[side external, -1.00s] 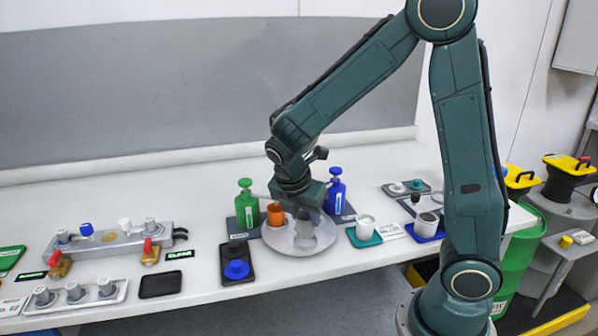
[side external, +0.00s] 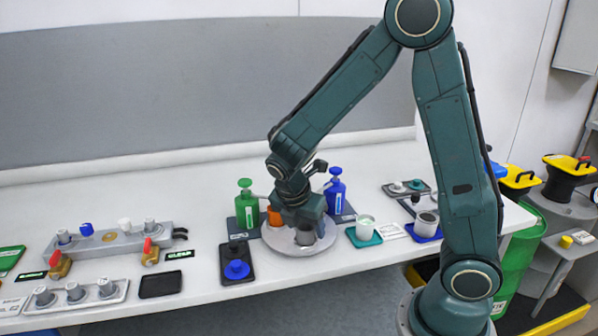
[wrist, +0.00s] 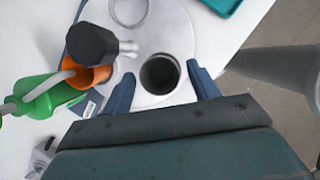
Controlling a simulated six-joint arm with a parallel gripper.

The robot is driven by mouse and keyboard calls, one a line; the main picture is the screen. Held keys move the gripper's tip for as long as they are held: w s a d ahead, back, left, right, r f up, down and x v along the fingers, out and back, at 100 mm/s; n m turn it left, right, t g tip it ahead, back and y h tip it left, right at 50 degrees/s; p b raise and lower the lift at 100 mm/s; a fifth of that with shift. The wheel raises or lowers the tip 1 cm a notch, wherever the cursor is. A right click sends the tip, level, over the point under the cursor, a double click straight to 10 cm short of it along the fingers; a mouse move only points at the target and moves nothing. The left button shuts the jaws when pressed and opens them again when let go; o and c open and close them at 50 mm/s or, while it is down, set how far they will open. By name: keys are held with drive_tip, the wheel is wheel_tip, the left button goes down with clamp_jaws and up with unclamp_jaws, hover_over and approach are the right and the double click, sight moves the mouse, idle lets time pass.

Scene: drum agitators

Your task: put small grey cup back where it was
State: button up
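A small grey cup (side external: 305,234) with a dark inside stands upright on the round pale plate (side external: 280,247). The wrist view shows its open top (wrist: 160,75). My gripper (side external: 301,220) points down at this cup; in the wrist view its two blue fingers (wrist: 162,88) are on either side of the cup, with gaps showing, so it looks open. An orange cup (side external: 274,215) is on the same plate, left of the grey cup. Another grey cup (side external: 427,223) stands on a blue tray (side external: 421,237) at the right.
A green pump bottle (side external: 246,205) and a blue pump bottle (side external: 336,192) stand close behind the plate. A whitish cup (side external: 365,225) on a teal tray (side external: 364,242) is to its right. A black tray (side external: 238,278) with a blue round piece is at front left.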

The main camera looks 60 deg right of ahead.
drive_tip(key=shift+r, duration=0.1)
drive_tip(key=v, duration=1.2)
drive_tip(key=shift+s+r, duration=0.1)
idle(0.6)
drive_tip(key=s+a+r+m+t+y, duration=0.1)
drive_tip(key=s+r+m+t+y, duration=0.1)
drive_tip(key=s+m, duration=0.5)
drive_tip(key=s+a+r+m+t+y, duration=0.1)
drive_tip(key=s+r+m+t+y, duration=0.1)
drive_tip(key=s+m, duration=0.5)
drive_tip(key=r+m+t, duration=0.1)
drive_tip(key=m, duration=0.3)
drive_tip(key=shift+s+t, duration=0.3)
